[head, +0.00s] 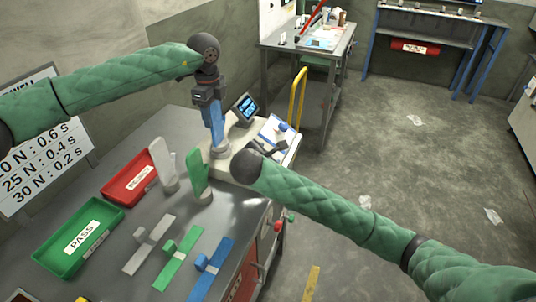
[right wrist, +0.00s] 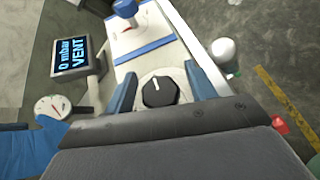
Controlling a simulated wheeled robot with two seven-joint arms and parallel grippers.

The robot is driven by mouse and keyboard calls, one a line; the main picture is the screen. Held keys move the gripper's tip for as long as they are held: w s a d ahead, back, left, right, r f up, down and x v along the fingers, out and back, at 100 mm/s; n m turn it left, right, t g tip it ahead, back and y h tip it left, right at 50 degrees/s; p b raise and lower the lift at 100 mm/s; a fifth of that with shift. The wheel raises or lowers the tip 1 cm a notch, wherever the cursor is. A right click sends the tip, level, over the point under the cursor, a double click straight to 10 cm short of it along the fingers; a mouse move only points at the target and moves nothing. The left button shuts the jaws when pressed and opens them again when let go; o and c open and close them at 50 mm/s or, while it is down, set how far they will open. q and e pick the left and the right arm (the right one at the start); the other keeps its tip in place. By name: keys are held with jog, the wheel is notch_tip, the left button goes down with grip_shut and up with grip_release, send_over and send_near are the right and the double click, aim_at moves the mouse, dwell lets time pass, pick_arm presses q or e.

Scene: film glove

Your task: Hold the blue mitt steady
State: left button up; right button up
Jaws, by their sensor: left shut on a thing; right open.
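The blue mitt (head: 217,130) stands upright on the pale tester (head: 240,167) in the head view. Its lower part also shows at the left edge of the right wrist view (right wrist: 28,152). My left gripper (head: 212,100) comes down from above and is shut on the upper part of the mitt. My right gripper (head: 277,150) is over the right part of the tester. In the right wrist view its two blue fingers (right wrist: 158,88) are open, one on each side of a black knob (right wrist: 158,92); I cannot tell whether they touch it.
A screen (right wrist: 78,58) reads "0 mbar VENT", near a round gauge (right wrist: 51,108). A white mitt (head: 161,164) and a green mitt (head: 195,176) stand left of the tester. A red tray (head: 130,177) and green PASS tray (head: 80,238) lie further left.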

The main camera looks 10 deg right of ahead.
jog(key=v, duration=1.1)
jog(key=shift+s+a+r, duration=0.15)
pick_arm(q)
jog(key=o, duration=1.1)
jog(key=shift+r, duration=0.1)
